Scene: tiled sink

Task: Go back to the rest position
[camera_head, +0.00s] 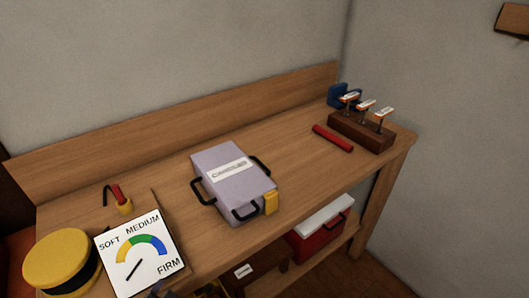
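Neither of my grippers shows clearly in the head view, and no arm reaches over the wooden workbench (290,150). A lavender case (228,180) with black handles, a white label and a yellow latch lies on the middle of the bench. A white dial card (139,252) marked soft, medium and firm stands at the front left. Its needle points down and left, toward the soft side. A round yellow object (60,262) with a black band is left of it.
A dark wooden block (361,132) holds several labelled upright pieces at the right end. A blue object (343,95) is behind it, and a red bar (332,138) lies in front. A red box (318,235) with a white lid sits on the lower shelf. Bare bench separates the case from the bar.

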